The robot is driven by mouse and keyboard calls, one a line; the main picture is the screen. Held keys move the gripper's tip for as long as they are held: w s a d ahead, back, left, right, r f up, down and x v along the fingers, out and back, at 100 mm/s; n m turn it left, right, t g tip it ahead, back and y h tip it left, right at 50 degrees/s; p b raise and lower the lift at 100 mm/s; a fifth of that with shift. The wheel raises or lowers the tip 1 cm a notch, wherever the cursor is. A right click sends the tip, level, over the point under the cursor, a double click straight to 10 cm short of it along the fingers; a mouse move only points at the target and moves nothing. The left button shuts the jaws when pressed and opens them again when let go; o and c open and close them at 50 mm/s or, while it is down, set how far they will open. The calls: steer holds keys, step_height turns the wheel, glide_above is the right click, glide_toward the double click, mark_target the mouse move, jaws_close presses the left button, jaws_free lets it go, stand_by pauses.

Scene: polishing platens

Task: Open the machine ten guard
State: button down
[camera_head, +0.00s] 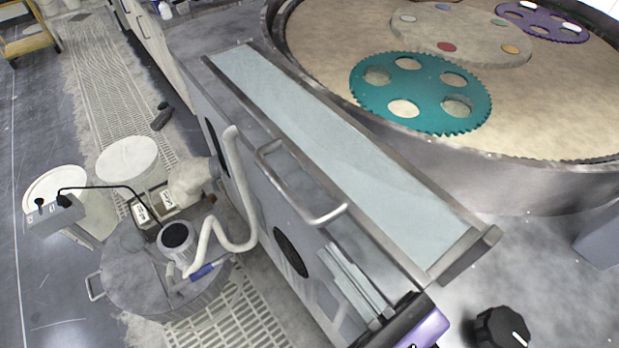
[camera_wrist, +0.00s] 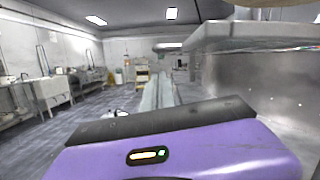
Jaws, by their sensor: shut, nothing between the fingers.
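The guard (camera_head: 340,150) is a long, pale, see-through pane in a grey metal frame, along the near side of the round polishing machine in the head view. A bent steel bar handle (camera_head: 300,192) stands out from its near side. My gripper (camera_head: 333,250) shows at the lower middle, its pale fingers pointing up and left from my purple hand. The fingers are shut and empty, just below the handle's lower end, apart from it in the picture. In the wrist view my gripper (camera_wrist: 160,78) points ahead into the room. I cannot make out the handle there.
The platen (camera_head: 330,45) carries a teal toothed disc (camera_head: 420,92) and a purple one (camera_head: 543,20). A black knob (camera_head: 502,328) is at lower right. A round drum (camera_head: 165,285) with a pale hose (camera_head: 238,190) stands on the floor at left. Open floor lies beyond.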

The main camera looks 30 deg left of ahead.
mark_target(289, 187)
steer(key=p+x, duration=0.2)
steer(key=x, duration=0.8)
steer(key=shift+w, duration=0.15)
steer(key=shift+r+p, duration=0.1)
steer(key=shift+p, duration=0.3)
step_height(289, 187, up, 3)
steer(key=m+p, duration=0.1)
steer(key=p, duration=0.1)
steer(key=m+p, duration=0.1)
steer(key=p, duration=0.1)
steer(key=shift+f+t, duration=0.25)
steer(key=shift+t, duration=0.05)
steer(key=r+m+p, duration=0.1)
steer(key=m+p, duration=0.1)
steer(key=p, duration=0.2)
steer(key=shift+r+t+h+p, duration=0.3)
steer(key=shift+r+p, duration=0.05)
steer(key=shift+r, duration=0.05)
steer(key=shift+d+f, duration=0.1)
